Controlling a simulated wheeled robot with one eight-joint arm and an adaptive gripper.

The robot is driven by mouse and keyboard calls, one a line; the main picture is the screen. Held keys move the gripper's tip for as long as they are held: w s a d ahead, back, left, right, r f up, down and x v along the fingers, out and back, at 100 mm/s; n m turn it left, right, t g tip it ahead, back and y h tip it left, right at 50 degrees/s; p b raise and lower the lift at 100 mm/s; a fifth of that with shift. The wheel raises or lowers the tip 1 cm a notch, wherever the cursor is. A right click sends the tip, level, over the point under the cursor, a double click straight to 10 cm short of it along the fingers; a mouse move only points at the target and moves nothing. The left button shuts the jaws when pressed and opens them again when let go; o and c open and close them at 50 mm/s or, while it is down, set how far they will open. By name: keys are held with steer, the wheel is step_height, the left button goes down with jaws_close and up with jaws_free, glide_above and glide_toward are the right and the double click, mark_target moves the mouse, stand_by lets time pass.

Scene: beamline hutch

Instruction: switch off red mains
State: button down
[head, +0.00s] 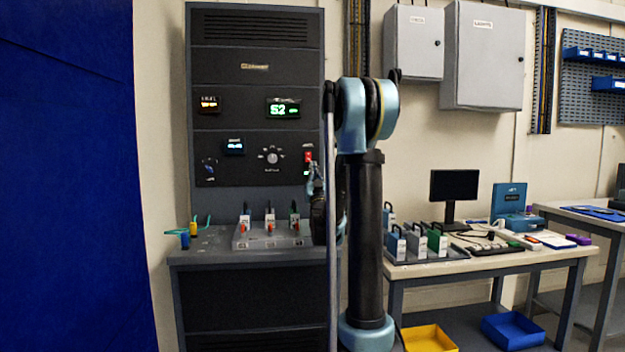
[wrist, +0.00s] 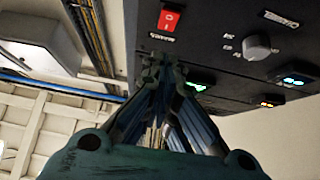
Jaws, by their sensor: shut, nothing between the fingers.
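The red mains switch (head: 309,156) is a small red rocker at the right edge of the dark rack panel. It shows larger in the wrist view (wrist: 169,19), with a white mark on its face and a label beside it. My gripper (head: 313,172) is in front of the panel, just below the switch in the head view. In the wrist view my gripper (wrist: 160,63) has its fingers together and empty, with the tips close to the label. I cannot tell whether they touch the panel. The rocker's position is hard to read.
The panel also carries a rotary knob (head: 272,156), a green display (head: 283,108) and other lit displays. A grey fixture (head: 270,238) with several upright levers stands on the rack's ledge below. A bench (head: 480,262) with equipment is to the right. A blue curtain (head: 70,170) fills the left.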

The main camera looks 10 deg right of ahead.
mark_target(309, 155)
steer(key=shift+w+r, duration=0.45)
steer(key=shift+w, duration=0.9)
steer(key=shift+w+r, duration=0.45)
steer(key=shift+w, duration=0.9)
steer(key=shift+w+r, duration=0.45)
steer(key=shift+w, duration=0.9)
steer(key=shift+w+f, duration=0.2)
steer(key=shift+w, duration=0.2)
steer(key=shift+s, duration=0.15)
steer(key=shift+s+f, duration=0.2)
steer(key=shift+f, duration=0.05)
steer(key=s, duration=1.2)
steer(key=shift+s+f, duration=0.15)
